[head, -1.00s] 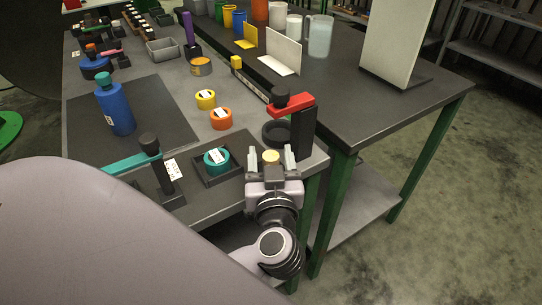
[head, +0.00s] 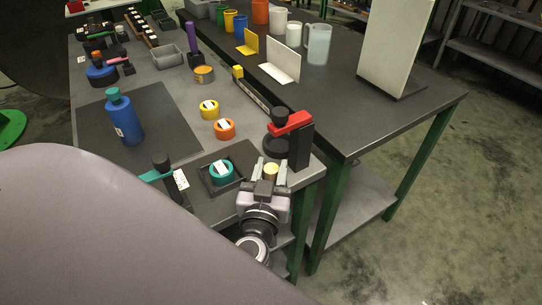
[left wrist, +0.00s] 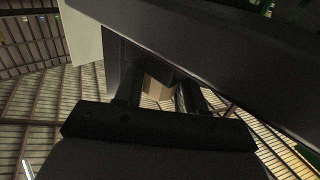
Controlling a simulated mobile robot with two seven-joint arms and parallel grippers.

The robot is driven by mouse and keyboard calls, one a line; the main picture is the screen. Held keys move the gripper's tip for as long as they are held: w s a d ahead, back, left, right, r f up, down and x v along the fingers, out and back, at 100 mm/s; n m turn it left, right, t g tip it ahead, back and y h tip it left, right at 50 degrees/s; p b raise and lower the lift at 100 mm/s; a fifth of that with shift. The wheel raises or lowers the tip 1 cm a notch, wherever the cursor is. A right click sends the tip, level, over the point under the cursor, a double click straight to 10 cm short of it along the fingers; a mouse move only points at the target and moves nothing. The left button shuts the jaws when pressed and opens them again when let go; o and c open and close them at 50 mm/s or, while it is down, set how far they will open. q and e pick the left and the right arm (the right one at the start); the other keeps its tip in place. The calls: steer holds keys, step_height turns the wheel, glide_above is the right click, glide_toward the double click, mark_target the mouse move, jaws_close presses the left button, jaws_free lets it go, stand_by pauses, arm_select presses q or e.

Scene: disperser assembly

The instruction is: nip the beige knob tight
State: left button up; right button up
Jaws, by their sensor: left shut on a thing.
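The beige knob (head: 271,170) is a small round piece at the near edge of the bench, just below a black stand with a red arm (head: 291,125). My left gripper (head: 271,173) has its two light fingers on either side of the knob and is shut on it. In the left wrist view, a beige patch of the knob (left wrist: 156,88) shows between the dark fingers, under a broad dark surface. The knob's mount is mostly hidden by the gripper. My right gripper is not in view.
A teal ring in a black square tray (head: 209,188) lies left of the gripper. Orange (head: 225,129) and yellow (head: 209,109) rings lie behind it. A blue bottle (head: 124,120) stands on the dark mat. A second table (head: 360,120) stands to the right.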

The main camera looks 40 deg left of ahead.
arm_select(q)
steer(key=m+h+p, duration=0.1)
steer(key=h+p, duration=0.1)
steer(key=m+t+h+p, duration=0.1)
steer(key=h+p, duration=0.1)
steer(key=shift+r+m, duration=0.3)
steer(key=shift+m, duration=0.1)
steer(key=shift+f+m+t+h+p, duration=0.15)
steer(key=shift+m+t+h+p, duration=0.4)
steer(key=shift+h, duration=0.45)
steer(key=shift+m+h, duration=0.55)
steer(key=shift+h, duration=0.15)
steer(key=shift+f, duration=0.1)
steer(key=o, duration=1)
steer(key=shift+w, duration=0.1)
steer(key=shift+c, duration=0.2)
